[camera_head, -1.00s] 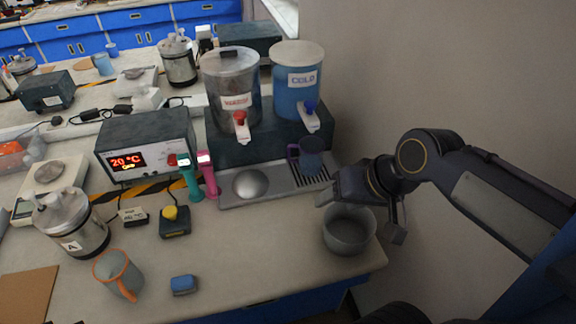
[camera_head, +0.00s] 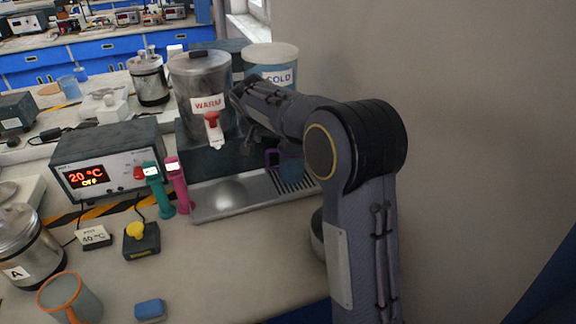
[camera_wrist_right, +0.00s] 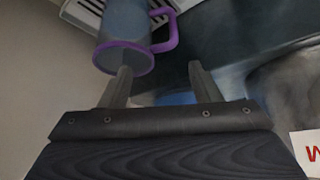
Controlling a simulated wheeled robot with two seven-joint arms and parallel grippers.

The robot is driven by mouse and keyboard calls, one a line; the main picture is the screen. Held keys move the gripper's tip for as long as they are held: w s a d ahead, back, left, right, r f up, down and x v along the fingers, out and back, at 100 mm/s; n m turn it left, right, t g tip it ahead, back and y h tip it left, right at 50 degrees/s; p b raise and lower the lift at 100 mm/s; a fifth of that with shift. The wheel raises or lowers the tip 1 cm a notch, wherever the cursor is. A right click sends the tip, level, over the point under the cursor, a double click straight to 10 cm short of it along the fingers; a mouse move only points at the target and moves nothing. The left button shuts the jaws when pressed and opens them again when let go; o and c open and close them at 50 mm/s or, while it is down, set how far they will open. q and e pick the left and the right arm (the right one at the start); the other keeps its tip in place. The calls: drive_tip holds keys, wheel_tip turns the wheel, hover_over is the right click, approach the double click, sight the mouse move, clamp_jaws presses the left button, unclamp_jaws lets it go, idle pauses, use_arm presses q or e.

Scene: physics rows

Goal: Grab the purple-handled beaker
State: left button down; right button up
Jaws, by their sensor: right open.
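The purple-handled beaker (camera_head: 290,168) stands on the drip tray (camera_head: 215,205) under the COLD dispenser, partly hidden behind my right arm in the head view. In the right wrist view the beaker (camera_wrist_right: 124,40) is a grey-blue cup with a purple rim and handle, just past my fingertips at the upper left. My right gripper (camera_wrist_right: 158,80) is open, with nothing between its fingers; the left finger is close to the beaker's rim, and I cannot tell whether they touch. My left gripper is not in view.
The WARM dispenser (camera_head: 203,95) and the COLD dispenser (camera_head: 271,65) stand behind the tray. Teal (camera_head: 159,190) and pink (camera_head: 177,185) handled items stand left of the tray. An orange-handled cup (camera_head: 72,300) sits front left.

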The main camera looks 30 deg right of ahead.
sight(285, 162)
drive_tip(key=x, duration=0.4)
drive_tip(key=shift+w+f, duration=0.1)
clamp_jaws()
idle(1.3)
